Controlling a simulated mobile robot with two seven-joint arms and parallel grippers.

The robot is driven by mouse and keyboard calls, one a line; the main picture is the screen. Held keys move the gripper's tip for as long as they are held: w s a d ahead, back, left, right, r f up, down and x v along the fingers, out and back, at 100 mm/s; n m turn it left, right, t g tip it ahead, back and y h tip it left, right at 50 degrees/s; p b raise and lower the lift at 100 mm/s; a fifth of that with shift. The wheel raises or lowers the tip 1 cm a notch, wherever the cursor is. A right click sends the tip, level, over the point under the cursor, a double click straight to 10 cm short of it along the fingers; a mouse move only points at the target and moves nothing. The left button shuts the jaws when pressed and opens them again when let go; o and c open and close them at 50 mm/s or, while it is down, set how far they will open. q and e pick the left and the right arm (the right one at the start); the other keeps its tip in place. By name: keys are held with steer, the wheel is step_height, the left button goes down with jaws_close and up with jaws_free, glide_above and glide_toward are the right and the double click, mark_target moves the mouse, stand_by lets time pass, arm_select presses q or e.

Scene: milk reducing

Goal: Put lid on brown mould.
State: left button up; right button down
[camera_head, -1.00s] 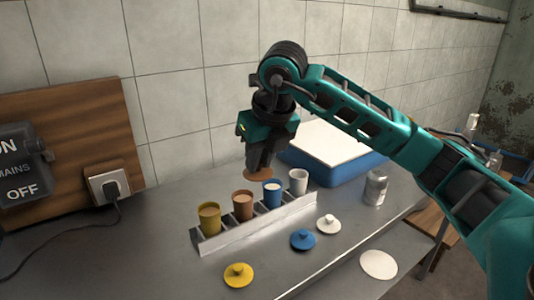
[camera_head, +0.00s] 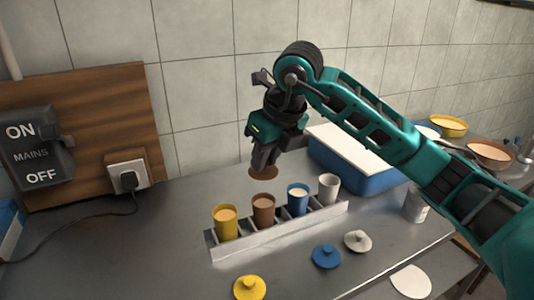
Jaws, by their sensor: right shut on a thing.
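The brown mould (camera_head: 263,211) stands upright in a grey rack (camera_head: 285,235), between the yellow mould (camera_head: 226,224) and the blue mould (camera_head: 297,203). It is open at the top with pale content inside. My right gripper (camera_head: 263,163) is shut on the brown lid (camera_head: 263,173), a flat round disc. It holds the lid in the air, above and behind the brown mould, apart from it. The fingers hide the lid's knob. My left gripper is not in view.
A white mould (camera_head: 329,188) stands at the rack's right end. Yellow (camera_head: 249,288), blue (camera_head: 326,256) and white (camera_head: 357,241) lids lie on the metal counter in front. A blue box (camera_head: 360,176) with a white top stands behind right.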

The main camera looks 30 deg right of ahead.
mark_target(269, 174)
steer(key=shift+f+b, duration=0.5)
steer(key=shift+f, duration=0.2)
step_height(269, 174, down, 3)
steer(key=b, duration=0.2)
steer(key=shift+f+b, duration=0.2)
steer(key=shift+b, duration=0.1)
steer(key=shift+f+b, duration=0.35)
steer(key=shift+f, duration=0.15)
arm_select(q)
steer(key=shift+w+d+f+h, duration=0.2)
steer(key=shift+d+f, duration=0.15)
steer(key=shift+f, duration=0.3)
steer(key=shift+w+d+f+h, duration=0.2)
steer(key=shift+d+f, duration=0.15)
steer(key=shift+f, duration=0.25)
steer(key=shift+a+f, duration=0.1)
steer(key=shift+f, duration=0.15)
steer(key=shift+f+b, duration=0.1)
steer(key=shift+b, duration=0.2)
arm_select(e)
steer(key=shift+f, duration=0.25)
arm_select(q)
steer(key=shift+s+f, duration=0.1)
arm_select(e)
steer(key=shift+c, duration=2.3)
jaws_free()
steer(key=shift+r, duration=0.1)
